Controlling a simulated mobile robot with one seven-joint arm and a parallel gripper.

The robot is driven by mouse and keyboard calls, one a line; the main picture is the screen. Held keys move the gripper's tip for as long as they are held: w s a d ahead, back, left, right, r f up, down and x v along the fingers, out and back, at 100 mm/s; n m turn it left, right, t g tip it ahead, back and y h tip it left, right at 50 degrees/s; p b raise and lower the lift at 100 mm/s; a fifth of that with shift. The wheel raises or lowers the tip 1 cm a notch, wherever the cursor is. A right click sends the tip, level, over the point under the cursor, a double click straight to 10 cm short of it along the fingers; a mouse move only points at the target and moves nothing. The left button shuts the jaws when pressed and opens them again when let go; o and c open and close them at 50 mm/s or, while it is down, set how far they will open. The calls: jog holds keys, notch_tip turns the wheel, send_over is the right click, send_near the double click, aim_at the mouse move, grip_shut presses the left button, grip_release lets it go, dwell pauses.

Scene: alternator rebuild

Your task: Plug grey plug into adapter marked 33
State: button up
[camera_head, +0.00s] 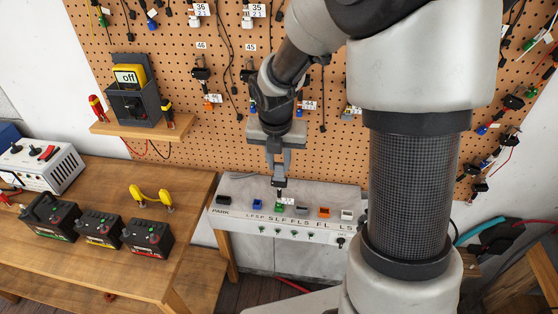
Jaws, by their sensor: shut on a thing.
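My gripper (279,177) points down above the back of the white-grey control panel (262,234). It is shut on a small dark piece (279,184), held upright above the green connector (279,207). The piece is too small for me to tell whether it is the grey plug. A dark grey connector (301,210) sits in the panel's row, right of the green one. Tags reading 36, 35, 46, 45 and 44 show on the pegboard (190,120). I cannot make out an adapter marked 33; my arm hides part of the board.
The panel row also has black, blue, orange and white connectors. At left, a wooden table (100,180) carries several batteries, a yellow-handled lead (151,196) and a white power unit (45,165). A shelf (145,135) holds a yellow meter reading "off". Cables hang from the pegboard.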

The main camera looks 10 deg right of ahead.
jog(key=shift+f, duration=0.15)
jog(key=o, duration=1)
jog(key=p+v, duration=0.1)
jog(key=v, duration=1.6)
jog(key=shift+s+a, duration=0.1)
